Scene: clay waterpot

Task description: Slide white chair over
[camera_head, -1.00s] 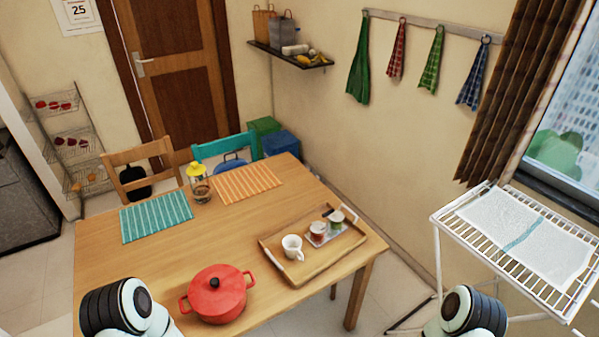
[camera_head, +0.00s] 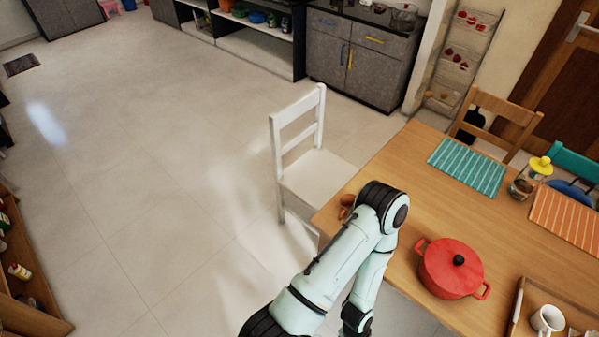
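The white chair (camera_head: 316,176) stands upright on the tiled floor at the left end of the wooden table (camera_head: 415,155). Its slatted back is on the left and its seat faces the table, with the seat's near right part by the table edge. My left arm rises from the bottom middle and bends at a dark joint over the table's left corner, in front of and right of the chair. No fingers of my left gripper can be made out. My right gripper is outside the picture.
A red pot (camera_head: 452,268), a teal placemat (camera_head: 467,167) and a tray (camera_head: 525,310) with a white mug are on the table. A wooden chair (camera_head: 500,122) stands behind it. Open floor (camera_head: 150,170) spreads left of the white chair. Shelves (camera_head: 25,270) line the left edge.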

